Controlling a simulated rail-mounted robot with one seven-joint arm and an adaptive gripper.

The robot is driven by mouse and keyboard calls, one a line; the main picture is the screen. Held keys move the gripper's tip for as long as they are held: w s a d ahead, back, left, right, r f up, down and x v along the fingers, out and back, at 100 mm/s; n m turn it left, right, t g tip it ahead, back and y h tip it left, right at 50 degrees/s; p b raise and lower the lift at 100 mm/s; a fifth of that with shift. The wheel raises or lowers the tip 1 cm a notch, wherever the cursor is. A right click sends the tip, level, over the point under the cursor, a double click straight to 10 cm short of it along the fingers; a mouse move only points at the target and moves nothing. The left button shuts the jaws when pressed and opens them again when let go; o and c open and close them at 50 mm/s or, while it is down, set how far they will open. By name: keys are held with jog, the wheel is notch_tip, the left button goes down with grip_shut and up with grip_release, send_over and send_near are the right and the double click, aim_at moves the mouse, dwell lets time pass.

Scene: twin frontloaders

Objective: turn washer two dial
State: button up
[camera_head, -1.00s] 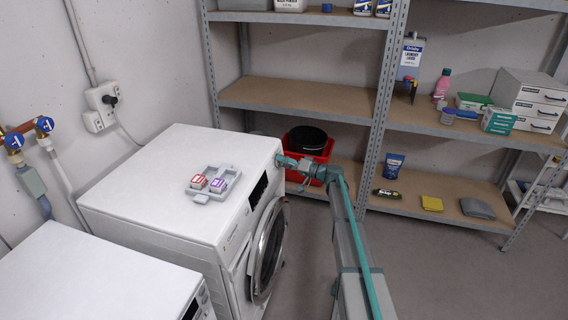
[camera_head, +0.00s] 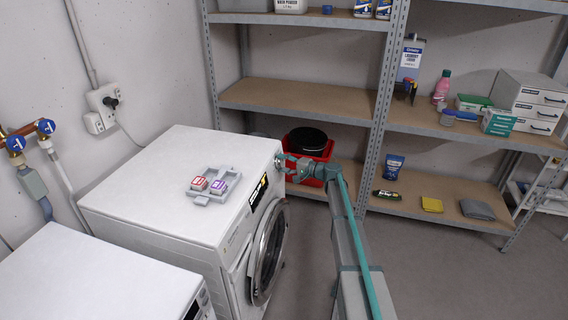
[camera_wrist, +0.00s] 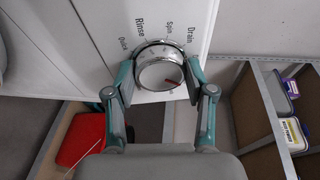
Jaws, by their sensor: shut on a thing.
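The far washer (camera_head: 170,185) has a round silver dial at the right end of its front panel. In the wrist view the dial (camera_wrist: 161,74) has a red pointer mark toward the lower right. Labels around it read Quick, Rinse, Spin and Drain; more are covered. My gripper (camera_wrist: 160,78) has one finger on each side of the dial and is shut on it. In the head view my gripper (camera_head: 287,164) is at the washer's upper front corner. The washer's display (camera_head: 259,191) shows white and yellow. Its round door (camera_head: 268,250) stands slightly ajar.
A grey tray (camera_head: 225,173) with a red and a purple box lies on the washer. A second white machine (camera_head: 95,280) stands nearer. Floor at the right is clear.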

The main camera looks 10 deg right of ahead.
jog(key=m+p, duration=0.2)
jog(key=m, duration=0.1)
jog(key=m+h+p, duration=0.1)
jog(key=m, duration=0.1)
jog(key=shift+r+g+p, duration=0.3)
jog(key=shift+g+p, duration=0.1)
jog(key=m+g+p, duration=0.1)
jog(key=m+p, duration=0.4)
jog(key=shift+w+r, duration=0.1)
jog(key=shift+r, duration=0.05)
jog(key=m+g+p, duration=0.1)
jog(key=m+p, duration=0.4)
jog(key=shift+w+g, duration=0.1)
jog(key=shift+g, duration=0.3)
jog(key=shift+w+m+g+p, duration=0.1)
jog(key=shift+m+g+p, duration=0.4)
jog(key=shift+m+p, duration=1.3)
jog(key=shift+m, duration=0.1)
jog(key=o, duration=1.2)
jog(key=shift+c, duration=0.2)
